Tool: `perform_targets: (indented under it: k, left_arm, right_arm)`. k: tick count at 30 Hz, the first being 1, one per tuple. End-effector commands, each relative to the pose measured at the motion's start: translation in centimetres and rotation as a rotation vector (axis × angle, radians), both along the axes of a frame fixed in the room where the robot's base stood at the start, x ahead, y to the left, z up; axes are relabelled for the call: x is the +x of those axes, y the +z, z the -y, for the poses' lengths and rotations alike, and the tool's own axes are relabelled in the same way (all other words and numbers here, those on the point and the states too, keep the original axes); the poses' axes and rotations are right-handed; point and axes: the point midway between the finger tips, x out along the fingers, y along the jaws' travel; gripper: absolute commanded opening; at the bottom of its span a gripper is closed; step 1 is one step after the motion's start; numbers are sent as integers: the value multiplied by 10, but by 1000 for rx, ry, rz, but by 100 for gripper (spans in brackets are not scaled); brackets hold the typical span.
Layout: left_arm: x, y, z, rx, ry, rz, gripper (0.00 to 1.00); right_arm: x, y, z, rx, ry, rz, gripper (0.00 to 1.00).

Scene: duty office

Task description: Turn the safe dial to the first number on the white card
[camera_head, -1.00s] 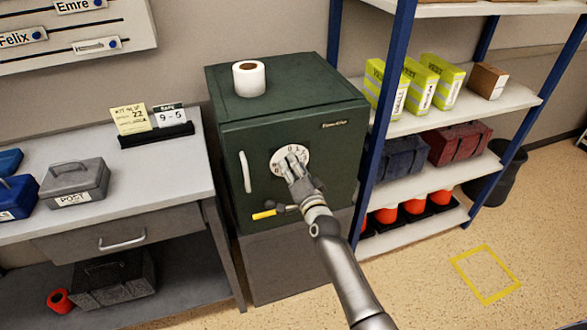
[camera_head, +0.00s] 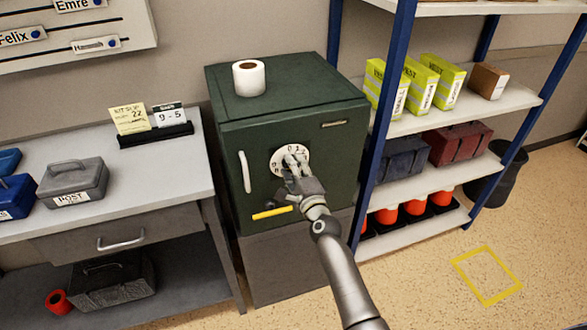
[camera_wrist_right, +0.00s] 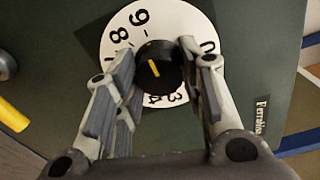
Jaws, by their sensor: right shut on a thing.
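A dark green safe (camera_head: 235,150) has a white numbered dial (camera_head: 277,160) on its door. My right gripper (camera_head: 291,165) is at the dial, covering much of it in the head view. In the right wrist view my fingers (camera_wrist_right: 163,66) stand on either side of the dial's black knob (camera_wrist_right: 168,75), shut on it. The knob carries a yellow mark. The numbered dial face (camera_wrist_right: 185,22) shows around it, partly hidden by the fingers. A white card (camera_head: 170,117) reading "9-5" stands in a black holder on the desk. My left gripper is out of view.
A yellow bar-shaped handle (camera_head: 271,212) and a pale upright handle (camera_head: 246,171) are on the safe door. A paper roll (camera_head: 249,78) stands on the safe. A yellow note (camera_head: 130,119) is beside the white card. Loaded shelves (camera_head: 415,123) stand close on the right.

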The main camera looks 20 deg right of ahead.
Motion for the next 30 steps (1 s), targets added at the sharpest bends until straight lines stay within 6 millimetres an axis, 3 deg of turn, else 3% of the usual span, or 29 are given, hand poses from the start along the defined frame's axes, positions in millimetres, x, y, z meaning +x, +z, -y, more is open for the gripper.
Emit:
perform_targets:
  k: [17,18,23,30]
  left_arm:
    - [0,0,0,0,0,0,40]
    - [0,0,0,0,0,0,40]
    - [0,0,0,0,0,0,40]
    - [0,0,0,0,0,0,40]
  right_arm:
    - [0,-1,0,40,0,-2,13]
    - [0,-1,0,40,0,-2,38]
    - [0,0,0,39,0,-2,59]
    - [0,0,0,38,0,-2,59]
